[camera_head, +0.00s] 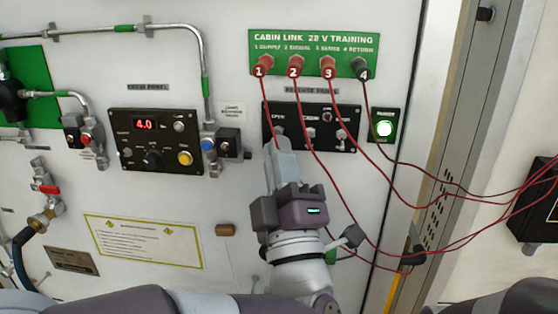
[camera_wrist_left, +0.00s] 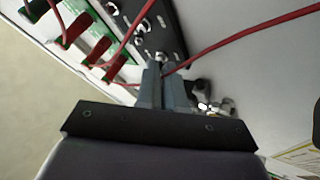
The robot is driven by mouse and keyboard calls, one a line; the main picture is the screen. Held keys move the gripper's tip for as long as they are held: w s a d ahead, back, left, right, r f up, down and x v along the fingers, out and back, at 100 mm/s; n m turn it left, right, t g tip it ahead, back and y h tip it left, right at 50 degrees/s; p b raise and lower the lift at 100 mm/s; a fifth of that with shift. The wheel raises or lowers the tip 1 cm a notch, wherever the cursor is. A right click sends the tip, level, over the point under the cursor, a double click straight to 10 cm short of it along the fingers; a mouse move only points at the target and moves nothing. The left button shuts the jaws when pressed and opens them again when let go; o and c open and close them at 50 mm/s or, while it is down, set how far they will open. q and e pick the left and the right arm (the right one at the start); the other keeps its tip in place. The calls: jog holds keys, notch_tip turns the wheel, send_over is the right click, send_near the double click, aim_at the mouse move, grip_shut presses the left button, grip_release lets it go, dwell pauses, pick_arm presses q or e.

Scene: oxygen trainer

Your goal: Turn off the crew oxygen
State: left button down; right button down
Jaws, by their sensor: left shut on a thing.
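The black release panel (camera_head: 311,127) is on the white wall, with a crew switch on its left, a cabin switch in the middle and another switch on its right. My left gripper (camera_head: 277,141) reaches up to the panel's left end, and its fingers are closed on the crew switch. The fingers hide most of that switch, so its position cannot be told. In the left wrist view, the closed fingertips (camera_wrist_left: 163,66) meet a switch at the end of the panel (camera_wrist_left: 150,36). My right gripper is not in view.
A green CABIN LINK board (camera_head: 308,52) above has several red and black plugs. Their red wires hang across the panel and near my left gripper. A lit green indicator (camera_head: 385,128) is at the right. A crew panel (camera_head: 154,141) reading 4.0 is at the left.

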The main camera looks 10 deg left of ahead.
pick_arm(q)
jog(key=shift+f, duration=0.15)
jog(key=c, duration=1.3)
grip_release()
jog(key=shift+o, duration=0.2)
jog(key=b+v, duration=0.3)
jog(key=v, duration=0.9)
jog(key=shift+s+d, duration=0.15)
jog(key=shift+s, duration=0.2)
